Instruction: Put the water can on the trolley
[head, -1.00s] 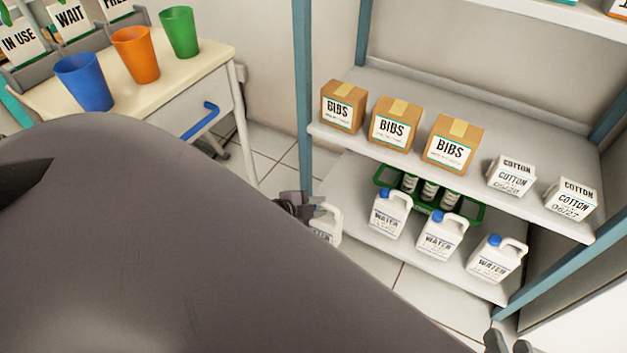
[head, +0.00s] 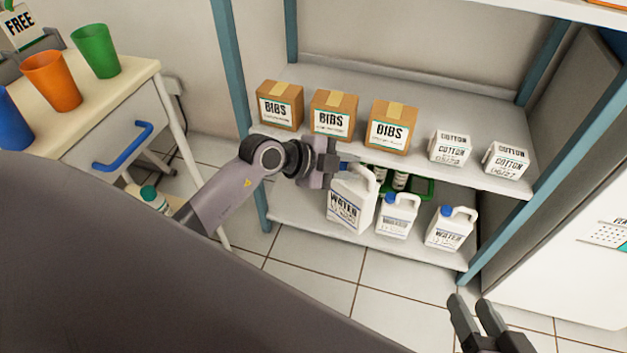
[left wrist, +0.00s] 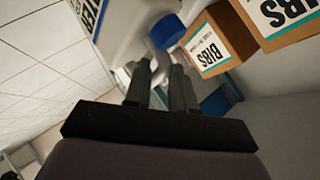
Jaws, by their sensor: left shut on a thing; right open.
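A white water can (head: 350,203) with a blue cap is held by my left gripper (head: 333,160) in front of the lower shelf, slightly tilted. The left wrist view shows the fingers (left wrist: 163,88) closed against the white can (left wrist: 125,35) close to its blue cap (left wrist: 168,31); the exact grip point is unclear. Two more water cans, a middle one (head: 397,217) and a right one (head: 449,230), stand on the lower shelf. My right gripper (head: 483,318) is open and empty at the bottom right.
A cream-topped drawer unit (head: 135,85) with coloured cups stands left. The shelf unit's upper board (head: 345,150) carries BIBS boxes (head: 334,115) and cotton packs just above the held can. A green crate (head: 420,188) stands behind the cans. Tiled floor (head: 330,285) in front is clear.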

